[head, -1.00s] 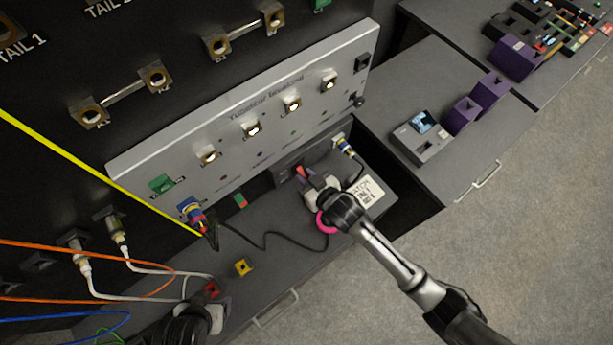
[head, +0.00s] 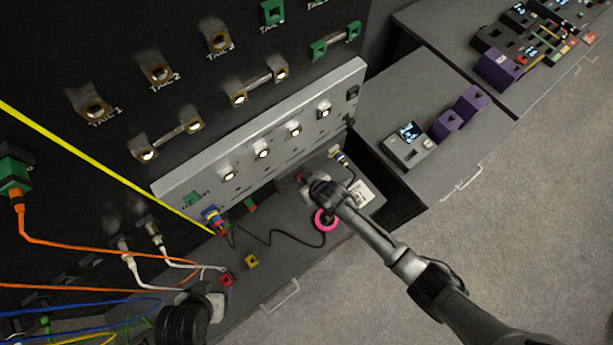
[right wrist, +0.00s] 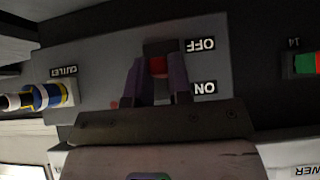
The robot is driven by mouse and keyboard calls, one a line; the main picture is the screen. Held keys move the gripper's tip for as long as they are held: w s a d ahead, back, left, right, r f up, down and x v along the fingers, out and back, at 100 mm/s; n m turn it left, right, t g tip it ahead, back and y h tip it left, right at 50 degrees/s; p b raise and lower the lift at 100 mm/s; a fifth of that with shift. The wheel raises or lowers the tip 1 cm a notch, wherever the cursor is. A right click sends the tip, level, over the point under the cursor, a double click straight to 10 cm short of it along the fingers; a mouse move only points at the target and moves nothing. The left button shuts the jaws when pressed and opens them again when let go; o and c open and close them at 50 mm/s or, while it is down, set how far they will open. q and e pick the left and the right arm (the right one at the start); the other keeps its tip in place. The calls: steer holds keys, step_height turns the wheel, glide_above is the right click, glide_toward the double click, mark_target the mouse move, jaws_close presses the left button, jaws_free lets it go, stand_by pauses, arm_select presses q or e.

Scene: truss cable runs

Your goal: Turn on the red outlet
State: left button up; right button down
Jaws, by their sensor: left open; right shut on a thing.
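The outlet (head: 291,183) is a grey box at the foot of the grey panel, mostly hidden behind my right gripper (head: 311,182). In the right wrist view its face (right wrist: 100,55) carries OFF and ON labels and a red switch (right wrist: 158,66). My right gripper's purple fingers (right wrist: 157,80) are shut around the red switch, one on each side. The switch's red part shows between the two labels; I cannot tell which way it is set. My left gripper (head: 214,298) is open and low at the left, near a small red block (head: 226,281).
A blue-and-yellow plug (right wrist: 40,97) sits at the outlet's left in the wrist view. A black cable (head: 275,238) and a pink ring (head: 325,221) lie on the bench. A yellow block (head: 252,261) stands nearby. Purple and grey boxes (head: 408,150) stand on the right bench.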

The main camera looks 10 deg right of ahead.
steer(key=shift+w+r+g+h+p, duration=0.1)
steer(key=shift+r+g+h+p, duration=0.5)
steer(key=shift+p, duration=0.6)
steer(key=shift+f+g, duration=0.2)
steer(key=shift+g, duration=0.1)
steer(key=shift+f, duration=0.1)
steer(key=c, duration=1.3)
jaws_free()
steer(key=shift+o, duration=1.3)
